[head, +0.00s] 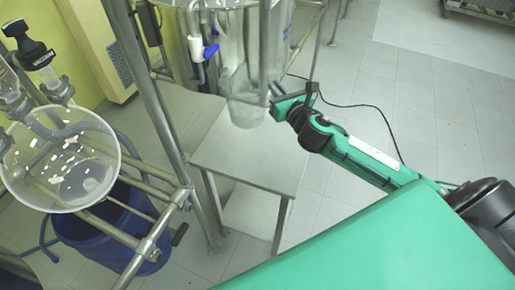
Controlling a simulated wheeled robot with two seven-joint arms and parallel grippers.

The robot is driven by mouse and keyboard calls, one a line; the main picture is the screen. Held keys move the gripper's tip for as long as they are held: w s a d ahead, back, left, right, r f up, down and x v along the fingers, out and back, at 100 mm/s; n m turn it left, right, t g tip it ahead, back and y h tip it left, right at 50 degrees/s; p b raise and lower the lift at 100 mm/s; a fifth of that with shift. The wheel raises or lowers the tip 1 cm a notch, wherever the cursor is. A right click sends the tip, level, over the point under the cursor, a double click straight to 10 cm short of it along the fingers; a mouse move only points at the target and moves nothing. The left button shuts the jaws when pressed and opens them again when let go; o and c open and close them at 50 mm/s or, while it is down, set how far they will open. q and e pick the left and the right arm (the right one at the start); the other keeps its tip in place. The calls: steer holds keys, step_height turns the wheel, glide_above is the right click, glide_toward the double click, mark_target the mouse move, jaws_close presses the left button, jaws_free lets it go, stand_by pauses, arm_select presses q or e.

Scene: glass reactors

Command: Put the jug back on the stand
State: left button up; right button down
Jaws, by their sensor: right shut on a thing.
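The clear jug (246,108) hangs upright under the big glass reactor, above the stand (240,167), a small square metal table. The overlap hides how far its base is from the top, but it seems to be in the air. My right gripper (277,104) comes in from the right, shut on the jug at its right side; the fingertips are partly hidden. The bare part of the stand's top shows in front of the jug. My left gripper is not in view.
Metal frame posts (152,95) stand left of the stand. A glass vessel (60,160) and a blue bin (115,225) are at the left. A black cable (375,110) runs behind my right arm. Open tiled floor lies to the right.

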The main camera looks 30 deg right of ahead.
steer(key=w+d+r+b, duration=0.2)
steer(key=w+d, duration=0.1)
steer(key=d, duration=0.2)
steer(key=h+b, duration=0.1)
glide_above(281, 132)
step_height(281, 132, down, 16)
step_height(281, 132, down, 3)
steer(key=shift+s+f+m+b, duration=0.1)
steer(key=shift+m+b, duration=0.2)
steer(key=shift+b, duration=0.25)
steer(key=shift+f, duration=0.3)
steer(key=c, duration=1.5)
jaws_free()
steer(key=shift+c, duration=0.2)
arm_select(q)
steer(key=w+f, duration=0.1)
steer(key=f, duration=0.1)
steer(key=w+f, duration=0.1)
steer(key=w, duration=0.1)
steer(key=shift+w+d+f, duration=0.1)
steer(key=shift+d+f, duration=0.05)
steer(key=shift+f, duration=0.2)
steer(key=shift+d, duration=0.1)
